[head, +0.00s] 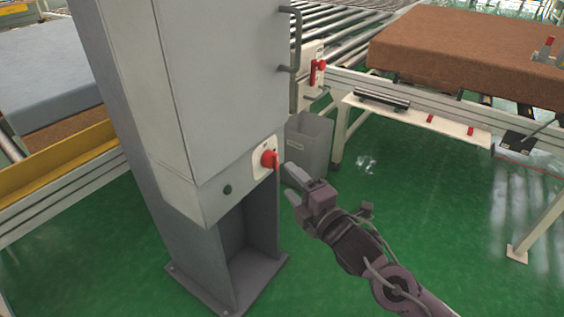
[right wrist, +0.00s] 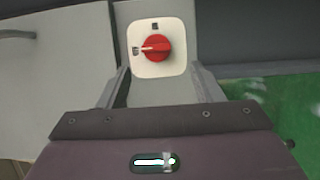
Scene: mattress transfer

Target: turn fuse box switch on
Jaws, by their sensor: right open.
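The fuse box (head: 215,75) is a tall grey cabinet on a stand, left of centre in the head view. Its red rotary switch (head: 269,159) sits on a white plate low on the front. In the right wrist view the red switch (right wrist: 155,48) is straight ahead, its pale pointer line turned to the left mark. My right gripper (head: 290,183) is open and empty, just in front of the switch and apart from it. Its two fingers show below the switch plate in the right wrist view (right wrist: 163,85). My left gripper is not in view.
A grey bin (head: 309,145) stands behind the cabinet. A roller conveyor (head: 335,25) and a brown mattress (head: 460,55) are at the back. Green floor (head: 440,220) is open on the right.

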